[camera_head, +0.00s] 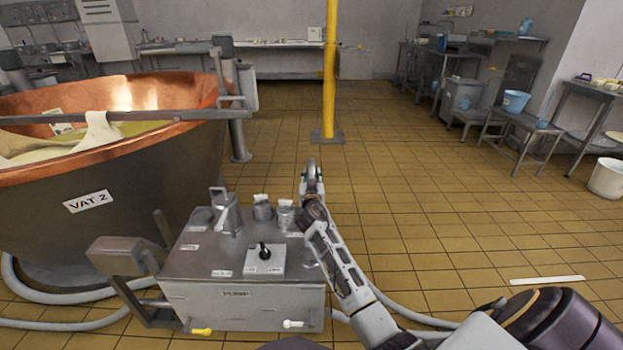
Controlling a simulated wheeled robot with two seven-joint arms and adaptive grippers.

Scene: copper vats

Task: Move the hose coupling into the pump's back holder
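The pump (240,295) is a grey metal box marked PUMP, beside the copper vat. Its top carries a switch panel (265,259), an upright angled metal fitting (226,212) at the back left, and two short ribbed cylinders (263,210) with pale tags at the back. I cannot tell which of these fittings is the hose coupling or the back holder. My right gripper (311,178) is just beyond the pump's back right corner, seen from behind. Its fingers are small and partly hidden by its own wrist, so I cannot tell whether they hold anything. My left gripper is out of view.
The copper vat marked VAT 2 (100,185) stands close at the left. Grey hoses (70,323) lie on the floor at the left and right of the pump. A yellow post (330,70) rises beyond. The tiled floor at the right centre is mostly clear.

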